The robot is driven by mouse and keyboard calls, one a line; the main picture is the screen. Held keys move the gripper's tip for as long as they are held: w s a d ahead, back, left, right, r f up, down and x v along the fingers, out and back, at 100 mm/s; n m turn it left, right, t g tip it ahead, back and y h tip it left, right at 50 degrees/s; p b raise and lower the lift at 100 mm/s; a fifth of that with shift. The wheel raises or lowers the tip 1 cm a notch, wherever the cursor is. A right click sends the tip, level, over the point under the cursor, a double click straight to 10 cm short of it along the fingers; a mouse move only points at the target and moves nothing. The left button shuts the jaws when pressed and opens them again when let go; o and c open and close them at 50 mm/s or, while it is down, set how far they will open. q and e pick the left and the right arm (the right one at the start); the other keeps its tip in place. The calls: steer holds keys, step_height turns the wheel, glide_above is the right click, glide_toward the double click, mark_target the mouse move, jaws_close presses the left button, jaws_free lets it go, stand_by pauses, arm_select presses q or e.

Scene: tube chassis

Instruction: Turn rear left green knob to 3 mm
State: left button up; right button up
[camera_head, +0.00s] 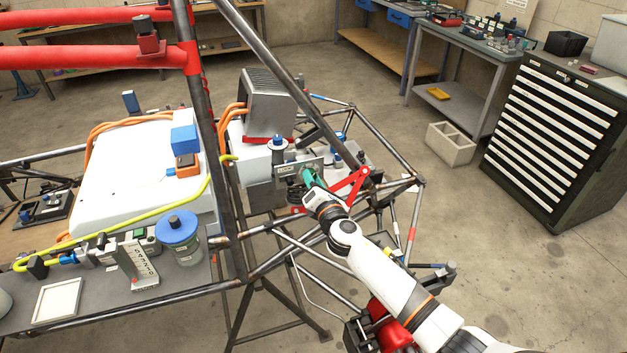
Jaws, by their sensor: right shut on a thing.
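My right gripper (313,187) reaches in from the lower right to the rear of the tube chassis. It is shut on a green knob (309,174), of which only a small green part shows. The knob sits beside a dark coil-like part, just below a grey plate with a small label (285,171). The knob's scale or pointer is too small to read, and the gripper hides part of it. My left gripper is not in view.
A red bracket (357,184) stands just right of the gripper. Chassis tubes (233,150) run close around it. A white box (135,180), a blue-lidded jar (178,232) and a yellow hose lie to the left. Open floor lies to the right, before a drawer cabinet (550,135).

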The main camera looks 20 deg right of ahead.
steer(key=shift+n, duration=0.5)
steer(key=o, duration=1)
steer(key=s+b, duration=0.1)
steer(key=s, duration=1.1)
steer(key=shift+d, duration=0.2)
steer(key=shift+f, duration=0.1)
